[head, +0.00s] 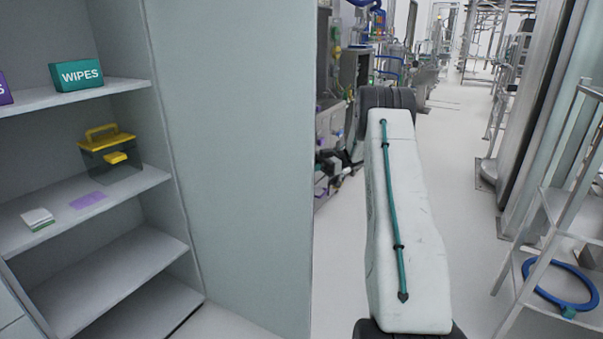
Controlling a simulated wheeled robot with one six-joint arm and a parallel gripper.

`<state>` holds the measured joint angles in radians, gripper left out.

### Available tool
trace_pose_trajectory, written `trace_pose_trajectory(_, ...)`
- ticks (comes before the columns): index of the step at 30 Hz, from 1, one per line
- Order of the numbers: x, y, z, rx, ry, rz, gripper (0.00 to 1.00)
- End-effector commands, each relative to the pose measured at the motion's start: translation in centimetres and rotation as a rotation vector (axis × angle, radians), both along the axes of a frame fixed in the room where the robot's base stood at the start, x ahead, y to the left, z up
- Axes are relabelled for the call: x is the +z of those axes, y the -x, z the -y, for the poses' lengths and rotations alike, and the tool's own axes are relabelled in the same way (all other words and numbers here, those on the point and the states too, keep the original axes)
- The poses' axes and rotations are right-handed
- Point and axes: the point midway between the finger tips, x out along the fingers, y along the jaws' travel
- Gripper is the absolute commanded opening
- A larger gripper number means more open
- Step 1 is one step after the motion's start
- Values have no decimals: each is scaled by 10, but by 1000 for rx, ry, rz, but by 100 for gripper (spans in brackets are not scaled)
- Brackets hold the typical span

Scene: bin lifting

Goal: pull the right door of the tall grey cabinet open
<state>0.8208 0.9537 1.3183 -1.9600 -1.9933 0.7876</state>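The tall grey cabinet (172,190) fills the left of the head view, with its shelves showing. Its right door (245,160) stands swung wide open, a large pale grey-green panel reaching toward me from the cabinet's right side. The door's handle is not visible. My arm's white link with a teal cable (420,240) rises to the right of the door, apart from it in the picture. Small dark parts at its left, near the door's free edge, may be my gripper (335,162). They are too small and cluttered to show fingers, opening or any contact.
A teal wipes box (77,75), a yellow-lidded case (108,152) and small packs sit on the shelves. A metal rack (553,205) with a blue ring (560,286) stands at right. Lab equipment lines the back. Pale floor is open between.

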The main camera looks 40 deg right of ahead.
Motion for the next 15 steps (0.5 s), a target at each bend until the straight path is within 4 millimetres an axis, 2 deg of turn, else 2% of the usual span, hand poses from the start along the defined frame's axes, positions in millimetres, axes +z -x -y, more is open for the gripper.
trace_pose_trajectory(15, 1, -7, 3, 13, 1, 3, 0)
